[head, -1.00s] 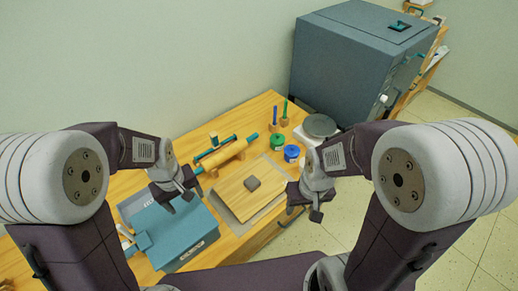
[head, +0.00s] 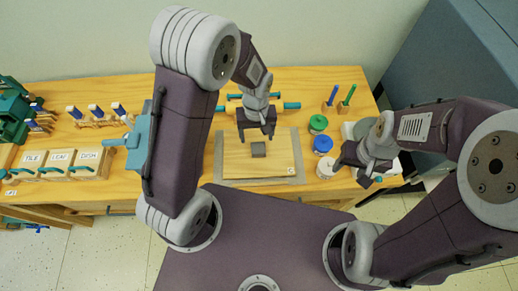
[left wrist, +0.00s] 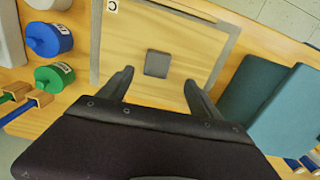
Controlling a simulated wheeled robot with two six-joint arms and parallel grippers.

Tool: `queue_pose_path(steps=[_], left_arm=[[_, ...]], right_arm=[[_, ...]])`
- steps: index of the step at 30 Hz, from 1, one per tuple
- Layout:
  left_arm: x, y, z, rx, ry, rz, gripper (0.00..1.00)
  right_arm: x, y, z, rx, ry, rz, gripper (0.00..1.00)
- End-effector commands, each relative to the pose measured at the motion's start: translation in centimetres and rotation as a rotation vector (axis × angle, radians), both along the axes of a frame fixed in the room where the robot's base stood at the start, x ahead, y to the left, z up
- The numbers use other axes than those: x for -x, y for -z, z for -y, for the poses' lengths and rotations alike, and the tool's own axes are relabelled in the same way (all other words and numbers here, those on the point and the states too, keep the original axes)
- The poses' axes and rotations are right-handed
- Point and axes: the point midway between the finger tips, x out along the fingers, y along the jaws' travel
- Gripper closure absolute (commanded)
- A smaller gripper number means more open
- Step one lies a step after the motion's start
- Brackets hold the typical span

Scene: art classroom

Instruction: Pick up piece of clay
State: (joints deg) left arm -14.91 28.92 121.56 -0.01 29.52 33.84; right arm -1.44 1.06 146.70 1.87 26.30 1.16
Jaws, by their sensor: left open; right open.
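The piece of clay (head: 258,149) is a small dark grey block lying on a wooden board (head: 230,168) with a grey border. In the left wrist view the clay (left wrist: 157,64) lies just beyond and between the fingertips. My left gripper (head: 257,138) is open and empty, over the board beside the clay; its two fingers also show in the left wrist view (left wrist: 158,82). I cannot tell its exact height above the board. My right gripper (head: 364,172) is open and empty at the right, near the jars. No gripper touches the clay as far as I see.
A green jar (head: 318,123), a blue jar (head: 323,145) and a white jar (head: 326,167) stand right of the board. A rolling pin (head: 291,106) lies behind. Labelled boxes (head: 60,170) sit at the left. A blue-grey kiln (head: 455,50) stands at the right.

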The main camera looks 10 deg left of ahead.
Motion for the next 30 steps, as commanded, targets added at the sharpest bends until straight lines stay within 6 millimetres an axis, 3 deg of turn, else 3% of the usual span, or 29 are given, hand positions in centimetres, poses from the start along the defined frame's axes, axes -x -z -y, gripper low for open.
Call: queue_pose_path(steps=[3,10,18,25,26,30], left_arm=[[0.1,1.9,0.0,-0.001,0.000,-0.004,0.27],[0.1,3.2,0.0,-0.001,0.000,-0.003,0.27],[-0.1,7.4,0.0,-0.001,-0.001,-0.001,0.27],[-0.1,7.7,0.0,0.000,-0.001,0.000,0.27],[-0.1,7.7,0.0,0.000,-0.001,0.000,0.33],[-0.1,7.7,0.0,0.000,-0.001,0.000,0.72]], right_arm=[[0.0,0.0,0.0,0.000,0.000,0.000,0.46],[0.0,-0.1,0.0,0.000,0.000,0.000,0.46],[0.0,-0.3,0.0,0.000,0.000,0.000,0.46],[0.0,-0.3,0.0,0.000,0.000,0.000,0.46],[0.0,-0.3,0.0,0.000,0.000,0.000,0.46],[0.0,-0.3,0.0,0.000,0.000,0.000,0.46]])
